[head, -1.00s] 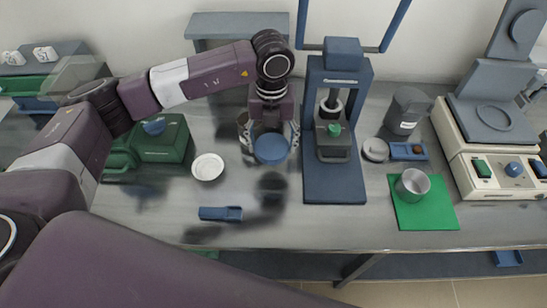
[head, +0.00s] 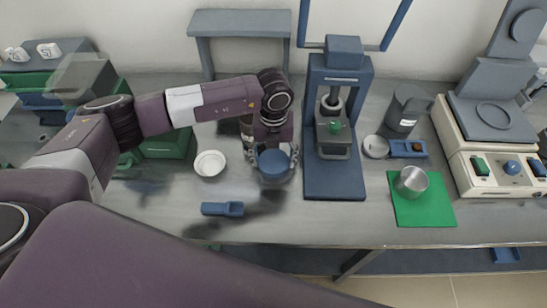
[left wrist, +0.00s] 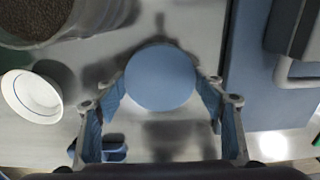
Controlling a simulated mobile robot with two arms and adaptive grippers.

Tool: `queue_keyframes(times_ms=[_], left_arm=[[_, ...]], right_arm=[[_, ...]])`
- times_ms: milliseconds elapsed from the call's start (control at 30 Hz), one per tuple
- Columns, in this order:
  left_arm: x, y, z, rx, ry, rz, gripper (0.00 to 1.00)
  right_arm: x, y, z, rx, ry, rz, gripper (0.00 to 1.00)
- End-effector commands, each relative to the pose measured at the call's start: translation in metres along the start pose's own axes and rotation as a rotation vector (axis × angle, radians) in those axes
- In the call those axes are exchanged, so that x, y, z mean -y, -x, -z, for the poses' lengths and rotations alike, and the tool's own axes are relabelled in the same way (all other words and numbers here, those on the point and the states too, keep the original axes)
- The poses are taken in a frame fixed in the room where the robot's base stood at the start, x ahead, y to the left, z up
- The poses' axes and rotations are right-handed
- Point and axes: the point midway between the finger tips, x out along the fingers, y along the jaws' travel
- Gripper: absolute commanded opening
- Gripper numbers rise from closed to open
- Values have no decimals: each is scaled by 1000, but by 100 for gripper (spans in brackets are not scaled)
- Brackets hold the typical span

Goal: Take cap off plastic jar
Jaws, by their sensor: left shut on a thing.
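The blue round cap (head: 273,161) is held between the fingers of my left gripper (head: 274,166). The left wrist view shows the cap (left wrist: 160,77) from above, with a finger pressed on each side. The clear plastic jar (head: 246,128) stands behind the gripper in the head view, mostly hidden. In the left wrist view the jar (left wrist: 108,16) is at the top left, open, with dark granules inside. The cap is apart from the jar, on its front side. The gap between cap and table is hard to judge. My right gripper is not in view.
A white dish (head: 210,163) lies left of the gripper. A blue press (head: 337,185) stands close on the right. A small blue tray (head: 222,209) lies in front. A metal cup (head: 412,181) stands on a green mat (head: 430,213). The table's front centre is clear.

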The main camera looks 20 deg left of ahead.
Motion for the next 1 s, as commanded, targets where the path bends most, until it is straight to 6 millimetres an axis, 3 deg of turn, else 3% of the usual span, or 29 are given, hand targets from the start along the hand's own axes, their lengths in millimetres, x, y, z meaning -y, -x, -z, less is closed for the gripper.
queue_keyframes(times_ms=[200,600,1000], left_arm=[[0,-1,0,0,0,0,81],[0,7,-1,2,0,2,81],[1,87,-1,4,0,2,81]], right_arm=[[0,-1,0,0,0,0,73],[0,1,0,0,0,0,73],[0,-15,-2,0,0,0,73]])
